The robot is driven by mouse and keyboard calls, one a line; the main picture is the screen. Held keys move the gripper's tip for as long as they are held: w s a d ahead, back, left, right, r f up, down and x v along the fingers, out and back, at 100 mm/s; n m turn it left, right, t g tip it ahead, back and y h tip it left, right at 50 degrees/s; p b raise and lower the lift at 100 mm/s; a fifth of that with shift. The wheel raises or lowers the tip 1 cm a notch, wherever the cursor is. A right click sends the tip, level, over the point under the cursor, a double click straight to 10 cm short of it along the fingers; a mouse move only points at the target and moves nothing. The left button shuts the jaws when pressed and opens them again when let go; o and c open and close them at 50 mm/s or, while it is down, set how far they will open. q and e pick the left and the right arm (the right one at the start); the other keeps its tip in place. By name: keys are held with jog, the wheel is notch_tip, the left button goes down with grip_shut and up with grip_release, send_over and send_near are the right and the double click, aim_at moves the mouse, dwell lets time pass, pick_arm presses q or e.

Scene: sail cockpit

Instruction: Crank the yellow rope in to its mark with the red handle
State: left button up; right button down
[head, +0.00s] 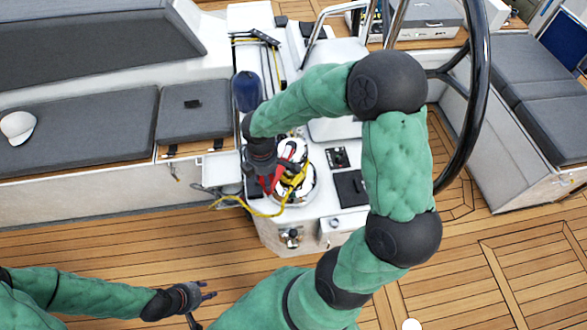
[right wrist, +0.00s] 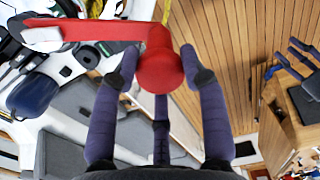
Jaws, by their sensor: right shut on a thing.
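The yellow rope (head: 240,206) runs in a loose curve from the left to the winch (head: 300,190) and wraps around it. A bit of it also shows at the top of the right wrist view (right wrist: 166,10). The red handle (head: 268,184) sits on the winch; its arm and round knob (right wrist: 160,71) fill the upper right wrist view. My right gripper (head: 262,160) is shut on the red handle, its fingers around the knob. My left gripper (head: 203,294) is open and empty, low over the deck, away from the winch. I cannot make out the rope's mark.
A dark blue rounded object (head: 246,91) stands behind the winch. A large black wheel (head: 479,90) rises to the right. Grey-cushioned benches (head: 75,120) lie to the left. The wooden deck (head: 115,260) in front is clear.

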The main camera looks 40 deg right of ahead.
jog(key=shift+s+d+n+p, duration=0.25)
jog(key=shift+s+d+n, duration=0.2)
jog(key=shift+s, duration=0.25)
jog(key=shift+s+d+n+p, duration=0.25)
jog(key=shift+s+d+n, duration=0.2)
jog(key=shift+s, duration=0.25)
jog(key=shift+s+d+r+n+p, duration=0.1)
jog(key=shift+s+d+n+p, duration=0.5)
jog(key=shift+s+d+p, duration=0.25)
jog(key=c, duration=1.1)
grip_release()
jog(key=shift+s+d+n, duration=0.2)
jog(key=shift+s+n, duration=0.1)
jog(key=o, duration=0.5)
jog(key=shift+w, duration=0.1)
